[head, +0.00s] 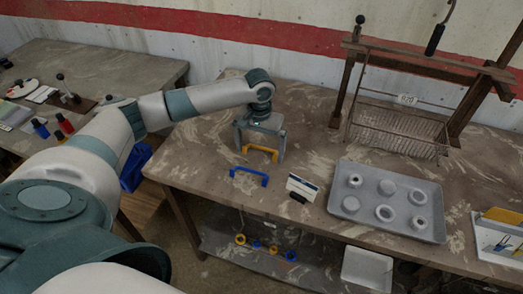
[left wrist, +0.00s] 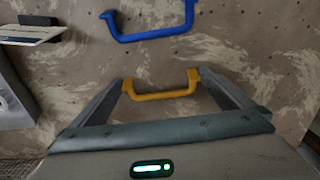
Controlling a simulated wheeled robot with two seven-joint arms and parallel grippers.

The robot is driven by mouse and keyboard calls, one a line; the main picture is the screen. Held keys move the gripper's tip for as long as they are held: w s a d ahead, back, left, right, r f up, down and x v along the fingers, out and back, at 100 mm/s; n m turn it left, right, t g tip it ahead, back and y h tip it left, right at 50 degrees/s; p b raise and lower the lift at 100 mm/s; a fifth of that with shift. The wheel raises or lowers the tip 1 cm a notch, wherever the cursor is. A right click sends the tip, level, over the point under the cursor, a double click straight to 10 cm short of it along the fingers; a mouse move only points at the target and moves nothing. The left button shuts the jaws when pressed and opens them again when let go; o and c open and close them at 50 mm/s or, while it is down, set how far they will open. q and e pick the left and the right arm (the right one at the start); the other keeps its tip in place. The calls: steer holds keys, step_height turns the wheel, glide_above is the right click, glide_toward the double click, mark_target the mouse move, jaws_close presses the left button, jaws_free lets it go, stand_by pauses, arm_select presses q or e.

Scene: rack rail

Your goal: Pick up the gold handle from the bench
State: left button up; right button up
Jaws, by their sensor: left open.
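The gold handle (head: 261,151) is a small yellow-gold U-shaped bar lying on the bench (head: 210,150). My left gripper (head: 260,158) is above it, pointing down, with its two fingers spread at either end of the handle. In the left wrist view the gold handle (left wrist: 161,91) lies between the spread fingertips (left wrist: 161,80), with its ends close to them. I cannot tell whether the fingers touch it. My right gripper is in neither view.
A blue handle (head: 249,176) lies nearer the bench's front edge, also seen in the left wrist view (left wrist: 152,36). A small card stand (head: 302,187) and a grey tray (head: 340,205) with several round parts are to the right. A wire basket (head: 395,135) hangs behind.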

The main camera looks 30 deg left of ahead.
arm_select(q)
steer(key=c, duration=0.8)
steer(key=shift+o, duration=0.2)
steer(key=shift+r, duration=0.1)
steer(key=shift+r, duration=0.45)
steer(key=r, duration=0.1)
steer(key=r+b, duration=0.1)
steer(key=r, duration=0.1)
steer(key=shift+d+r+b, duration=0.15)
steer(key=shift+d+b, duration=0.15)
steer(key=shift+d, duration=0.05)
steer(key=d+r+b, duration=0.2)
steer(key=d+r, duration=0.4)
steer(key=d, duration=0.5)
steer(key=shift+r, duration=0.35)
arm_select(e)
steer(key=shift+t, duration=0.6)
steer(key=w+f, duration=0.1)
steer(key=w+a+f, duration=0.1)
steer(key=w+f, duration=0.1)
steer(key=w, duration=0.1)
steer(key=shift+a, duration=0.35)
